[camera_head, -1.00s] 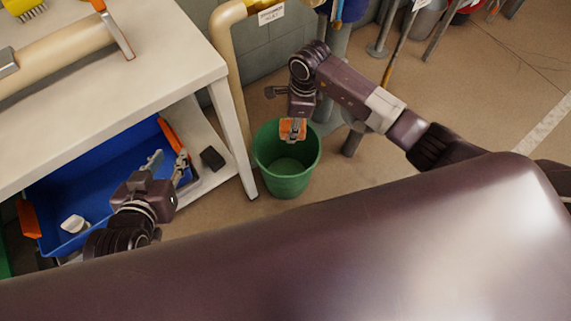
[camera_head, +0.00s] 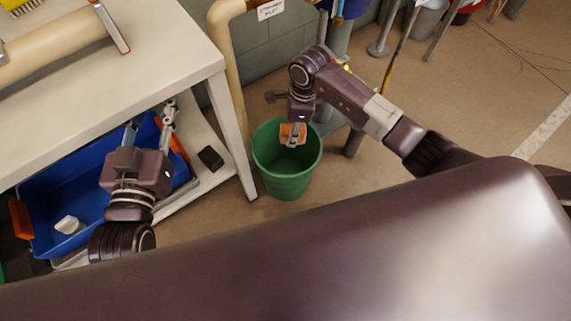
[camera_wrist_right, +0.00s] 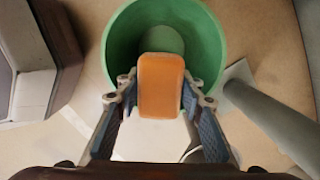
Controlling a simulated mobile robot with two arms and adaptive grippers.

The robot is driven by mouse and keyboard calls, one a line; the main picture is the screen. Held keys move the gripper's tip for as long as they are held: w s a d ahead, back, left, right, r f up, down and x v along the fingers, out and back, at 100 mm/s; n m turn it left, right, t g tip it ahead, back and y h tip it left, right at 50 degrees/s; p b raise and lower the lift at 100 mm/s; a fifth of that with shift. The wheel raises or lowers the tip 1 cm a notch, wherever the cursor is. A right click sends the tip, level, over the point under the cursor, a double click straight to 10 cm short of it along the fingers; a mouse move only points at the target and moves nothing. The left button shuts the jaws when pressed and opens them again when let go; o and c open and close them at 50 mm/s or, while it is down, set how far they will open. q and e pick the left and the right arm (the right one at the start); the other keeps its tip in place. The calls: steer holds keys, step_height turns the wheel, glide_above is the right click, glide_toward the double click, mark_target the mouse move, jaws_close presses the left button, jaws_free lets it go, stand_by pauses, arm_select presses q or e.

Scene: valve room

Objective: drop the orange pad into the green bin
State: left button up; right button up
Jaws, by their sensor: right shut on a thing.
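The orange pad (camera_head: 293,134) is in my right gripper (camera_head: 294,126), which is shut on it. The pad also shows in the right wrist view (camera_wrist_right: 160,85), held between the two fingers of my right gripper (camera_wrist_right: 160,98). The green bin (camera_head: 287,186) stands on the floor, and the pad is over its mouth. In the right wrist view the green bin (camera_wrist_right: 213,45) lies beyond the pad, its inside partly hidden by it. My left gripper (camera_head: 150,122) is open and empty, over the blue tray at the left.
A white table (camera_head: 150,75) stands at the left, its leg (camera_head: 231,135) close to the bin. The blue tray (camera_head: 52,190) with a white piece (camera_head: 69,225) and a black block (camera_head: 210,158) are under it. A beige pipe (camera_head: 229,80) rises behind the bin.

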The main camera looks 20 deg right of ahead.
steer(key=o, duration=1.1)
steer(key=shift+r, duration=0.1)
step_height(320, 180, up, 12)
steer(key=d, duration=0.1)
steer(key=shift+s+d, duration=0.2)
steer(key=shift+f, duration=0.2)
